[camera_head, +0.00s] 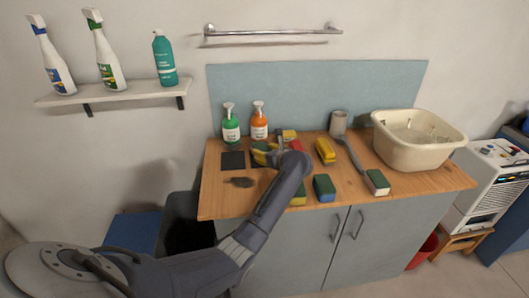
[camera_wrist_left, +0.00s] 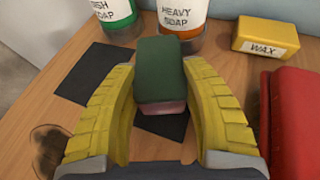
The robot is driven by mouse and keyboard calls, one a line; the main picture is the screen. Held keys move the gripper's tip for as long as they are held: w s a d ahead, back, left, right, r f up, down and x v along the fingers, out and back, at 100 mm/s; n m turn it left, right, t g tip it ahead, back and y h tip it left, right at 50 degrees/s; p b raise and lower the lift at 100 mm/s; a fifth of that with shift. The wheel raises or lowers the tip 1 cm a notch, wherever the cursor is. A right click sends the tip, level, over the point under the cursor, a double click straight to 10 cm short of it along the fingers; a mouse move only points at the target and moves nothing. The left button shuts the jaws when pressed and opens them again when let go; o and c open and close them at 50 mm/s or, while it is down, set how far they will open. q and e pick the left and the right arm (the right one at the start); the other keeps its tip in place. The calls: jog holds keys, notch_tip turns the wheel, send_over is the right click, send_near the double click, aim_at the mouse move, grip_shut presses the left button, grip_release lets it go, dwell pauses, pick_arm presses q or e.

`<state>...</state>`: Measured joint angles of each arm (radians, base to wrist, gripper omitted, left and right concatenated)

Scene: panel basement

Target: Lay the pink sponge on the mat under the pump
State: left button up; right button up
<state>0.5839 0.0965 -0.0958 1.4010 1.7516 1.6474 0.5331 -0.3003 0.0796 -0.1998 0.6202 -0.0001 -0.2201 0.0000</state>
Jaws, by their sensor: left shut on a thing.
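In the left wrist view, the pink sponge (camera_wrist_left: 160,106) has a dark green top and sits between the yellow fingers of my left gripper (camera_wrist_left: 158,75). The gripper is shut on it. In the head view my left gripper (camera_head: 268,155) is over the left part of the counter. A dark mat (camera_wrist_left: 168,126) shows below the sponge; I cannot tell whether they touch. A second dark mat (camera_wrist_left: 92,75) lies to the left. The orange pump bottle (camera_head: 259,122) and green pump bottle (camera_head: 230,125) stand behind the mats. My right gripper is not in view.
A yellow wax block (camera_wrist_left: 266,38) and a red item (camera_wrist_left: 296,125) lie right of the gripper. Several other sponges, including a green and blue one (camera_head: 324,188), lie farther right. A beige basin (camera_head: 418,148) stands at the right. A dark stain (camera_head: 239,182) marks the front left.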

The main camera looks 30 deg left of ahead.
pick_arm(q)
jog(key=shift+f, duration=0.15)
jog(key=o, duration=0.9)
